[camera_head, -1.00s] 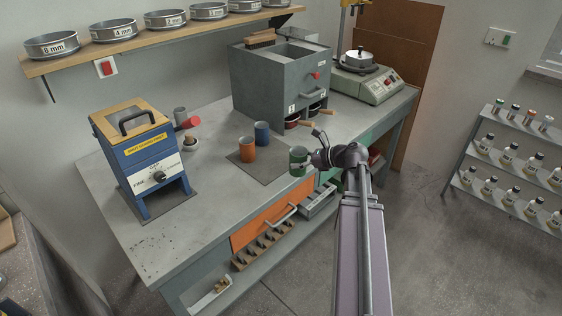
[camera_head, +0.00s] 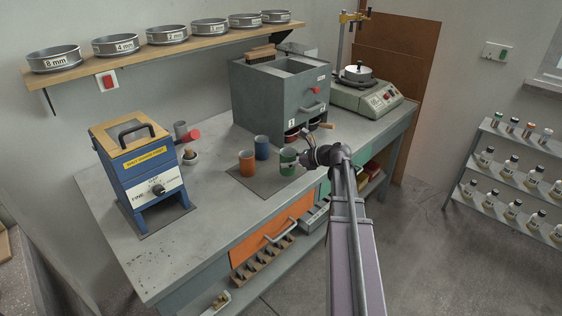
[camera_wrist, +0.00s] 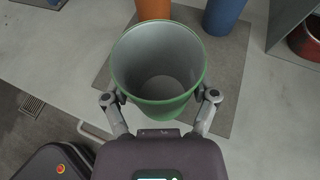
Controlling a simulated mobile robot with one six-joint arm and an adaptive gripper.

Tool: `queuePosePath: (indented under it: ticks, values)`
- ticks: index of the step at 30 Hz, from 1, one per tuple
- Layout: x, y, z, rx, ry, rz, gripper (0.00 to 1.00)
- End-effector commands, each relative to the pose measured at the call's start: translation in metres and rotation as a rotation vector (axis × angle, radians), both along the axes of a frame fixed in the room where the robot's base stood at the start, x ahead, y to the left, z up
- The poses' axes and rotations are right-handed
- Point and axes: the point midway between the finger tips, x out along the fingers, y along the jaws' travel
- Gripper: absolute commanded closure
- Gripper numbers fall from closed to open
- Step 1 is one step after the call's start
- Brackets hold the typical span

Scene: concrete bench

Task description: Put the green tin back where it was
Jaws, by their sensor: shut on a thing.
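The green tin (camera_head: 288,161) is at the right side of the grey mat (camera_head: 262,183) on the bench. My gripper (camera_head: 305,160) is shut on it from the right. In the wrist view the green tin (camera_wrist: 160,65) is upright, open at the top and empty, with one finger on each side of it. The orange tin (camera_head: 247,161) and the blue tin (camera_head: 262,147) stand on the mat to its left. In the wrist view the mat lies under and around the green tin; whether its base touches the mat is hidden.
A grey box machine (camera_head: 280,95) stands behind the tins, with red pans under it. A blue machine (camera_head: 140,165) stands at the left. The bench front at left is clear.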

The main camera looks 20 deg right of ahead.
Motion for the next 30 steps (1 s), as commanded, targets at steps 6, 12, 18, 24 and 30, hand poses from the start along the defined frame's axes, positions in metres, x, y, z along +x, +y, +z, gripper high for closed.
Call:
queuePosePath:
  ticks: [6,12,18,24,30]
  values:
    - [0.045,-0.006,-0.005,0.0,0.0,0.001,0.86]
    - [0.065,-0.007,-0.006,0.0,0.0,-0.001,0.86]
    - [0.068,-0.007,-0.006,-0.001,-0.001,-0.002,0.86]
    - [0.068,-0.007,-0.006,0.0,0.0,-0.001,0.86]
    - [0.068,-0.007,-0.013,0.0,0.0,-0.001,0.86]
